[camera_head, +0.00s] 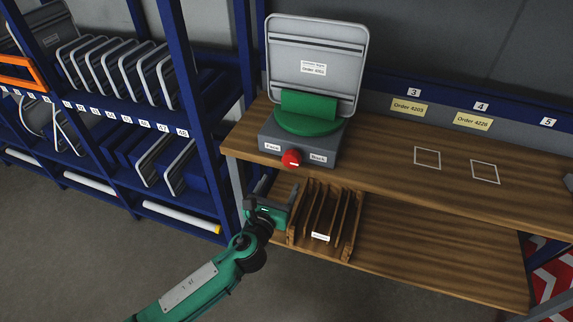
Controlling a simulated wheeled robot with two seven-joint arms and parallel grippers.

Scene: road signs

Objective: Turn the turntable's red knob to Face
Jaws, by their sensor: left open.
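The turntable (312,123) is a green disc on a grey base box on the wooden bench. A grey metal sign panel (317,62) stands upright in the green holder, its ribbed side and an order label towards me. The red knob (291,158) is on the base's front, between a "Face" label (272,147) on the left and a "Back" label (318,158) on the right. My left gripper (284,197) is open and empty, below and slightly left of the knob, apart from it. My right gripper is not in view.
A wooden slotted rack (325,222) stands on the lower shelf, right beside my left gripper. Blue shelving (190,120) with sign panels stands at the left. The bench top (390,160) right of the turntable is clear, with two white outlined squares.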

